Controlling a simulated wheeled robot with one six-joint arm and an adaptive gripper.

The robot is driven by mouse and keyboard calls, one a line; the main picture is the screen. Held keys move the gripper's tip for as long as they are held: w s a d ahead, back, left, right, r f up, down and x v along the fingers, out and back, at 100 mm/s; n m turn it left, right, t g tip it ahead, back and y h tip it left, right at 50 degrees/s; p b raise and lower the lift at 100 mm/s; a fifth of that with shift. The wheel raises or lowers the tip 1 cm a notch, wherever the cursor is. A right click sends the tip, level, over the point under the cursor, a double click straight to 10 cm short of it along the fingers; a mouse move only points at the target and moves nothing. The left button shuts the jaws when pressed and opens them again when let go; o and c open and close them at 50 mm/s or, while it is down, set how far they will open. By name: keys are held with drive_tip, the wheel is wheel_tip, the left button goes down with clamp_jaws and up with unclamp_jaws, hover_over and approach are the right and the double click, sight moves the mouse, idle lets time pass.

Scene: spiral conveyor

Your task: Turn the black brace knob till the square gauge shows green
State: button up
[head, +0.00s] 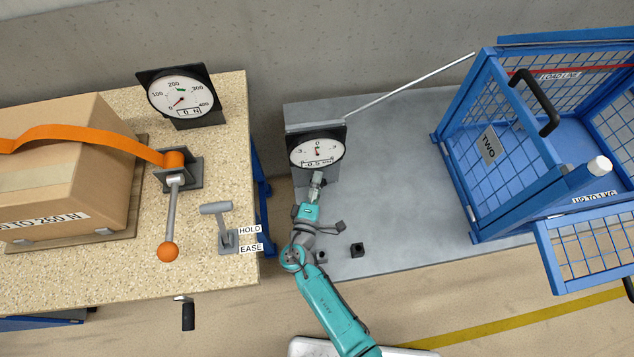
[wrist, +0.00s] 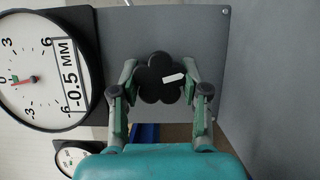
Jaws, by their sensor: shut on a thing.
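The black brace knob (wrist: 163,80) is lobed and carries a white mark. In the wrist view it sits in front of a grey plate (wrist: 135,30), with a finger of my gripper (wrist: 160,88) on each side, shut on it. In the head view my gripper (head: 316,184) is just below the gauge and hides the knob. The gauge (head: 316,151) has a white dial on a black backing. It also shows in the wrist view (wrist: 40,85), reading -0.5 MM, with its red needle close to 0.
A rod (head: 410,87) runs from the gauge plate towards the blue cage (head: 470,190) at right. The stone-topped bench (head: 130,265) at left holds a strapped box (head: 60,175), another dial (head: 180,92) and an orange-knobbed lever (head: 170,220). The grey floor plate (head: 410,180) is mostly clear.

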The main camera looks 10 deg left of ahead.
drive_tip(key=o, duration=1.1)
drive_tip(key=shift+o, duration=0.2)
drive_tip(key=shift+s, duration=0.1)
drive_tip(key=s, duration=0.3)
drive_tip(key=s+a, duration=0.1)
drive_tip(key=s, duration=0.7)
drive_tip(key=shift+a+f, duration=0.1)
drive_tip(key=shift+a, duration=0.1)
drive_tip(key=shift+s, duration=0.4)
